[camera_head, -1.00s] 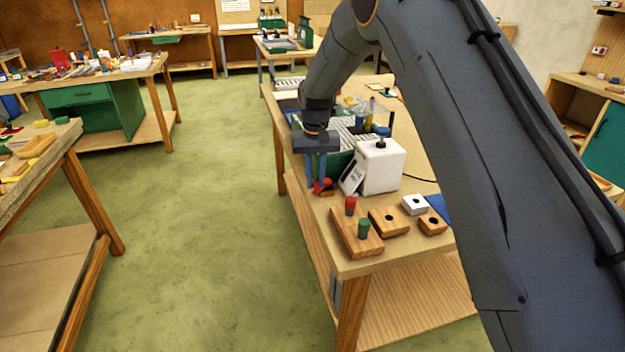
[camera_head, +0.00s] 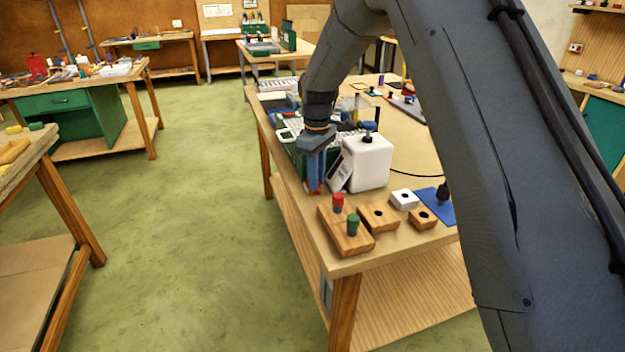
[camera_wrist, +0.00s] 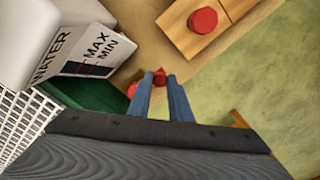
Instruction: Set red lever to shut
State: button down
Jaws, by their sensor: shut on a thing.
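The red lever is mostly hidden by my fingers in the head view, with a bit of red (camera_head: 311,190) showing low at the table's left edge. In the wrist view its red end (camera_wrist: 159,77) sits between my fingertips, and another red part (camera_wrist: 132,89) shows just left of them. My gripper (camera_head: 314,188) points down beside the white water tank (camera_head: 368,163). In the wrist view my gripper (camera_wrist: 160,80) is shut on the red lever. No shut or open marking is readable.
The tank's WATER card (camera_wrist: 88,55) with MAX and MIN marks stands close by. A wooden block (camera_head: 345,238) with red and green pegs, and smaller blocks (camera_head: 379,217), lie toward the front. A green box (camera_wrist: 92,103) is behind. Open floor (camera_head: 180,230) lies left of the table.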

jog(key=shift+w+d+n, duration=0.1)
jog(key=shift+d+n, duration=0.2)
jog(key=shift+n, duration=0.2)
jog(key=c, duration=1.6)
grip_release()
jog(key=shift+r, duration=0.1)
jog(key=shift+r+b, duration=1.4)
jog(key=shift+r, duration=2.45)
jog(key=shift+f, duration=0.1)
